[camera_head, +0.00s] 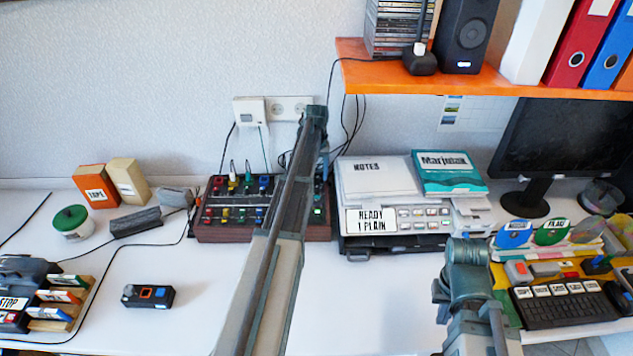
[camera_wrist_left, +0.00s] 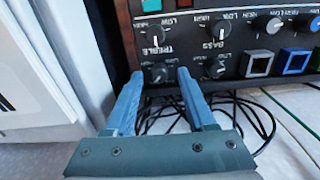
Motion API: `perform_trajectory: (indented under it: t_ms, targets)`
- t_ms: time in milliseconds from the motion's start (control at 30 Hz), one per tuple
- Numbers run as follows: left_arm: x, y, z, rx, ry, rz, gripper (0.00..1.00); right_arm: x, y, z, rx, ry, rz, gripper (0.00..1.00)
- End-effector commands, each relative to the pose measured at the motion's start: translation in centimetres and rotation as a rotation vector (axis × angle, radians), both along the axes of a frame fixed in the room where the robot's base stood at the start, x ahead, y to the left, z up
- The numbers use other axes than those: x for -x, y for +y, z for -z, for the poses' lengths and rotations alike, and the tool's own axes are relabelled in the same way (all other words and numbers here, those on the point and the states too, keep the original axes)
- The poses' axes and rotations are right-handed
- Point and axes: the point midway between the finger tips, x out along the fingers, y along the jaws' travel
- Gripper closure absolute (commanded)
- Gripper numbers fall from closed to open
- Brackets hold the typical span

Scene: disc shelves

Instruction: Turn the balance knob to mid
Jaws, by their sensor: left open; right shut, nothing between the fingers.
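The dark mixer panel with a wooden rim (camera_head: 215,235) sits at the back of the desk. My left arm crosses in front of its right part and hides some controls. In the left wrist view the black panel (camera_wrist_left: 190,30) shows upside down, with round knobs marked TREBLE and BASS. My left gripper (camera_wrist_left: 160,73) is open, its blue fingertips on either side of a small black knob (camera_wrist_left: 159,72) near the TREBLE label. I cannot tell whether they touch it. No balance label is readable. My right gripper (camera_head: 468,248) is shut and empty, over the desk's right part.
A printer with papers (camera_head: 400,222) stands right of the mixer. A keyboard (camera_head: 565,308) and monitor (camera_head: 540,150) are further right. An orange shelf (camera_head: 480,80) hangs above. Loose cables (camera_wrist_left: 250,125) show beside the panel. The desk's front left middle is mostly clear.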

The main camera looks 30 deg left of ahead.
Motion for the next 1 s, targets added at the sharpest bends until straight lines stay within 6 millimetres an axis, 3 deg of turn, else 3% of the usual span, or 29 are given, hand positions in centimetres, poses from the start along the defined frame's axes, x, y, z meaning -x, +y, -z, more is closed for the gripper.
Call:
perform_trajectory:
  t_ms: [300,633,1000]
  targets:
    - [0.00,0.00,0.30,0.000,0.000,0.000,0.44,0.00,0.00,0.30,0.000,0.000,0.000,1.00]
    - [0.00,0.00,0.31,0.000,0.000,0.000,1.00,0.00,0.00,0.30,0.000,0.000,0.000,1.00]
    - [0.00,0.00,0.31,0.000,0.000,-0.022,1.00,0.00,0.00,0.31,0.000,0.000,0.000,1.00]
